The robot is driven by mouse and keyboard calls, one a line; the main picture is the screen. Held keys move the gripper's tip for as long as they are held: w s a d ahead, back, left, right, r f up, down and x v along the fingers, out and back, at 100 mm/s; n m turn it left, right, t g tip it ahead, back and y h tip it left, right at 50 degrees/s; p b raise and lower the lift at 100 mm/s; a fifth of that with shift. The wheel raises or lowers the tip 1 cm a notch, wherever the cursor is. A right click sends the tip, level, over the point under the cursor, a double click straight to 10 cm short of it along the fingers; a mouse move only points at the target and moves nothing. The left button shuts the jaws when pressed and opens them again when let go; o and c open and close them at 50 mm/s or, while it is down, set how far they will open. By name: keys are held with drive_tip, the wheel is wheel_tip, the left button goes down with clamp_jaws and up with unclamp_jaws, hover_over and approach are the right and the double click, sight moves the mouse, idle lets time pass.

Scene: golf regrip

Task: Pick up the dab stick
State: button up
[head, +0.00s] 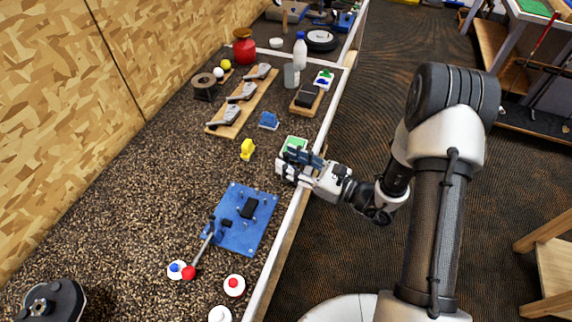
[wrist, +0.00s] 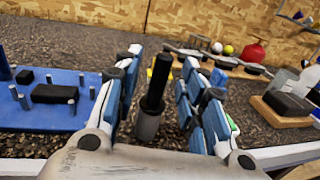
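In the wrist view a black stick, which looks like the dab stick (wrist: 158,80), stands upright in a grey cylindrical holder (wrist: 147,125). It is between the two blue-padded fingers of my gripper (wrist: 162,62), with gaps visible on both sides. My gripper is open. In the head view my gripper (head: 292,166) is low over the bench's right edge, beside a white and green pad (head: 294,144). I cannot make out the stick in the head view; the gripper seems to hide it.
A blue fixture plate (head: 236,238) with pegs and a black block lies nearer, with a red-knobbed rod beside it. A yellow piece (head: 247,149) and a small blue piece (head: 268,121) stand farther back. A wooden board (head: 236,118) holds grey club heads. A black block (head: 307,95) sits on wood.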

drive_tip(key=shift+x, duration=0.85)
drive_tip(key=shift+c, duration=0.3)
clamp_jaws()
